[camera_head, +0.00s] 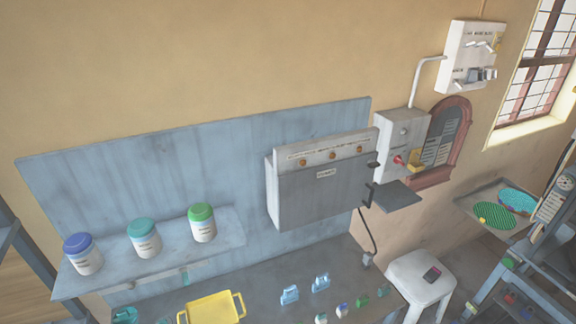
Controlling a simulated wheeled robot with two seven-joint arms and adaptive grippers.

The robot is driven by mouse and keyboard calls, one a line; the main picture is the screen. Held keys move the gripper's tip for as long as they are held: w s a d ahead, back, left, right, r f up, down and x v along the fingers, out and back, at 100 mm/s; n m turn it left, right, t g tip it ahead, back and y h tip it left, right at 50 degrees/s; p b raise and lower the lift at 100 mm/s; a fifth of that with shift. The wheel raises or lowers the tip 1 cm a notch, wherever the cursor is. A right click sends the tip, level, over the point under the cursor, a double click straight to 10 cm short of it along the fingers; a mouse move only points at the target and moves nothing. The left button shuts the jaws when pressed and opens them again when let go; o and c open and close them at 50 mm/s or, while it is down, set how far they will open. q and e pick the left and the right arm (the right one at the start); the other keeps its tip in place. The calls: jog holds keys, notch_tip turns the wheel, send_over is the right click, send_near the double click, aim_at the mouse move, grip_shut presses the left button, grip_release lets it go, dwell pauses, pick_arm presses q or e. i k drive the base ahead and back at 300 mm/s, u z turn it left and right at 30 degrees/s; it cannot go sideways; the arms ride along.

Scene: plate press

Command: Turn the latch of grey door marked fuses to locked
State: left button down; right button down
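A wide grey door (318,197) fronts a light grey box (272,190) on the blue wall board, near the middle of the head view. A small white label (326,173) sits at its upper middle; its lettering is too small to read surely. Dark fittings show at the right edge of the box, an upper one (373,163) and a lower one (367,195). I cannot tell which part is the latch or how it is turned. Neither of my grippers is in view.
A light box with a red knob (398,160) and a dark flat plate (397,196) are close on the right. A switch box (472,55) hangs above. Lidded jars (144,240) stand on the left shelf; a yellow tray (212,308) and white stool (419,277) are below.

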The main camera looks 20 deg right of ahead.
aim_at(372, 163)
jog(key=z, duration=1.25)
